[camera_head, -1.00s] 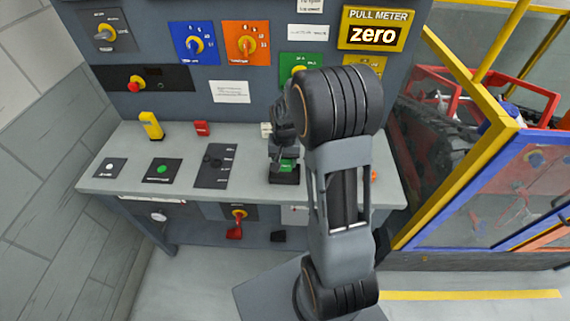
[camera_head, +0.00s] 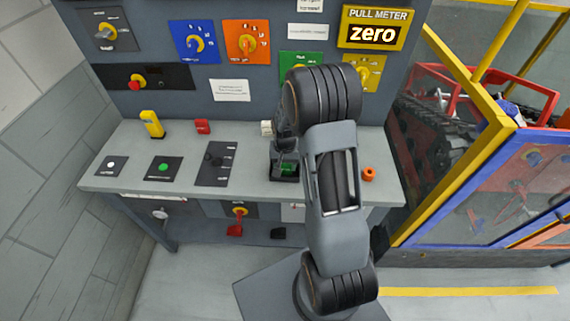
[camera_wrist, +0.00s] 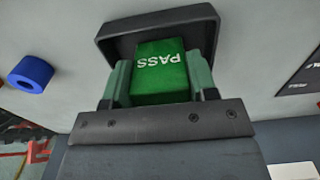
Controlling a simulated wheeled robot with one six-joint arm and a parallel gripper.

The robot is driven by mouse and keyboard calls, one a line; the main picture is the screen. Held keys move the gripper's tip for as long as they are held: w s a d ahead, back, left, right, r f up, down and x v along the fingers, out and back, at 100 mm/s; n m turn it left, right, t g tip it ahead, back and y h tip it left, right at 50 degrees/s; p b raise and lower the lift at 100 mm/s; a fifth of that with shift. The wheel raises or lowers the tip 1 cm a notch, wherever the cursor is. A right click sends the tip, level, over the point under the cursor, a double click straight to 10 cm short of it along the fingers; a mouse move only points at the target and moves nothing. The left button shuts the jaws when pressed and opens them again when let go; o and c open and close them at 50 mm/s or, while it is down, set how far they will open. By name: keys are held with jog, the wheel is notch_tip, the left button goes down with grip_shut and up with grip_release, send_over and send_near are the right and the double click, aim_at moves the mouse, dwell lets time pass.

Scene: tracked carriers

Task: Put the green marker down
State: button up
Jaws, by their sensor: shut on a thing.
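The green marker (camera_wrist: 160,72), a block with the word PASS on it, is between the two fingers of my gripper (camera_wrist: 160,85) in the wrist view. The fingers are shut on its sides. A dark shallow tray (camera_wrist: 112,40) lies around the marker's far side. I cannot tell whether the marker touches the tray floor. In the head view the green marker (camera_head: 287,167) shows low at the dark tray (camera_head: 285,179) on the grey bench, and my arm partly hides it.
On the grey bench (camera_head: 130,142) stand a yellow block (camera_head: 152,124), a red block (camera_head: 202,126) and an orange ring (camera_head: 369,174). A blue ring (camera_wrist: 31,73) shows in the wrist view. A yellow-framed enclosure (camera_head: 470,170) stands at the right.

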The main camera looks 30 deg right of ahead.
jog(key=o, duration=1)
notch_tip(320, 180, up, 12)
jog(key=shift+f+b, duration=0.25)
jog(key=shift+b, duration=0.35)
jog(key=shift+s+a+r+n+t, duration=0.85)
jog(key=shift+s+a+r, duration=0.7)
jog(key=shift+s, duration=1.15)
jog(key=shift+s+a+r+n+t, duration=0.6)
jog(key=shift+s+a+r+n, duration=0.75)
jog(key=shift+s, duration=1.3)
jog(key=shift+s+a+r+n+t, duration=0.75)
jog(key=shift+s+a+r, duration=1.05)
jog(key=shift+s, duration=0.9)
